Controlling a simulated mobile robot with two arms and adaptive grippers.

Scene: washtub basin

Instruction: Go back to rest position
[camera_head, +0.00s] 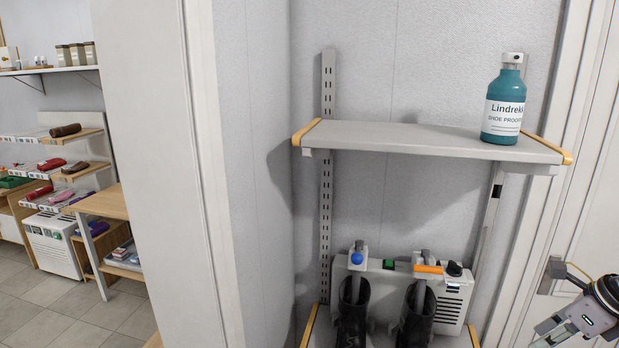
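Part of my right arm with its gripper (572,322) shows at the lower right edge, in front of the white door. It is cut off by the frame, and I cannot make out whether its fingers are open or shut. Nothing is visibly held there. My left gripper is not in view. A teal bottle (503,105) with a white label and grey cap stands upright on the right end of the grey wall shelf (400,138), apart from my arm.
Below the shelf, a pair of black boots (352,310) sits on a white device (450,300) with blue, green and orange parts. A door handle (553,272) is close to my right arm. A white partition (150,150) stands left; display shelves (80,140) and tiled floor lie beyond.

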